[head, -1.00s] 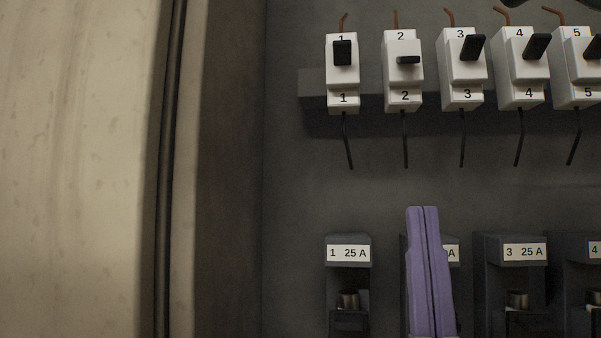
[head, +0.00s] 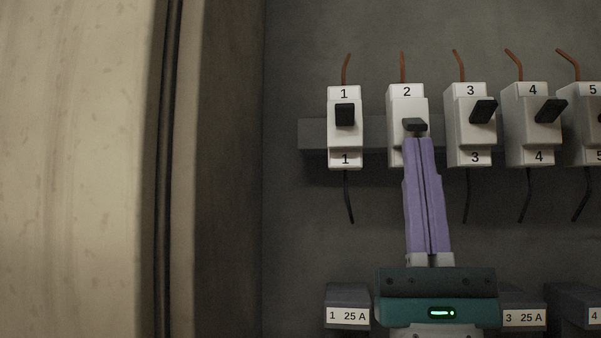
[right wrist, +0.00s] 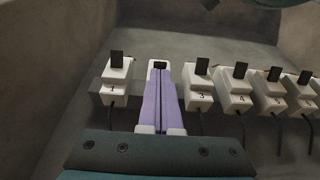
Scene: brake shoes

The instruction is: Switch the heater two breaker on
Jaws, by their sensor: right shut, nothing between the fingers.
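The breaker marked 2 (head: 397,108) is a white block in a row of numbered breakers. Its black lever (head: 414,125) juts outward and looks flatter than the upturned levers beside it. In the right wrist view the lever (right wrist: 158,65) shows just past the fingertips. My right gripper (head: 418,141) is shut and empty, its purple fingers pointing up. Its tips are right under the lever; I cannot tell whether they touch it. The fingers hide the lower part of breaker 2 and its lower number. My left gripper is not in view.
Breaker 1 (head: 345,133) stands to the left and breaker 3 (head: 461,136) close to the right, both with raised levers. Dark holders labelled 25 A (head: 347,294) sit below. A pale panel (head: 75,170) is at the left.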

